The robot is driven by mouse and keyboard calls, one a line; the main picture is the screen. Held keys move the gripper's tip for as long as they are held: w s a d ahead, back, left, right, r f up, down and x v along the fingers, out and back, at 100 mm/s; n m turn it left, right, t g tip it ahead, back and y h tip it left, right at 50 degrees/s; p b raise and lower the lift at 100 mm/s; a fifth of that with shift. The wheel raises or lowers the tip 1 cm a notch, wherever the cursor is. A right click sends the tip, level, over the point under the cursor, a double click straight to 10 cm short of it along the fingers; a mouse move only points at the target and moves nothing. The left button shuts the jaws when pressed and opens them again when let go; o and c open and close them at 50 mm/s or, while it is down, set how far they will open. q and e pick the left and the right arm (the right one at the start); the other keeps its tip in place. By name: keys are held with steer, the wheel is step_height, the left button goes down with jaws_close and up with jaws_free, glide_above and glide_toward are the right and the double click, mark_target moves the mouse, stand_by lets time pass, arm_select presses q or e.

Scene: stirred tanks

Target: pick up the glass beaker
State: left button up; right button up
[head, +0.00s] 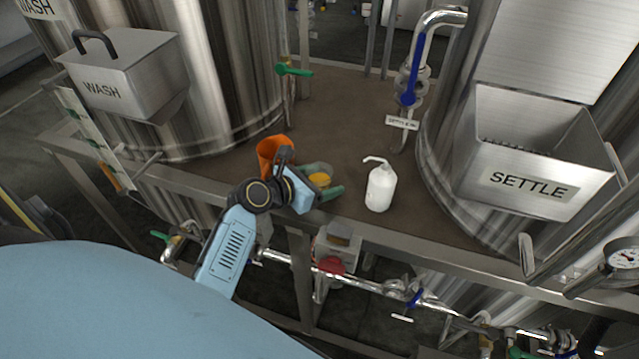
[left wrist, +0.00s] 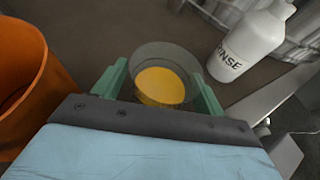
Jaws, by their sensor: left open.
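The glass beaker (left wrist: 168,62) is clear and holds a yellow-orange content. In the left wrist view it sits between the two green fingers of my left gripper (left wrist: 163,85). The fingers are open on either side of it, and I cannot tell whether they touch the glass. In the head view the beaker (head: 319,170) stands on the brown platform near its front edge, and my left gripper (head: 322,184) reaches around it, hiding part of it. My right gripper is not in view.
An orange cup (head: 268,150) stands close left of the beaker. A white RINSE bottle (head: 380,187) stands to the right. Large steel tanks marked WASH (head: 215,70) and SETTLE (head: 440,140) flank the platform (head: 335,110). The platform behind the beaker is clear.

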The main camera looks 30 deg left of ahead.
arm_select(q)
steer(key=shift+w+d+f, duration=0.1)
steer(key=shift+w, duration=0.15)
steer(key=c, duration=1.1)
step_height(320, 180, up, 10)
steer(key=shift+r+p, duration=0.1)
steer(key=shift+p, duration=0.8)
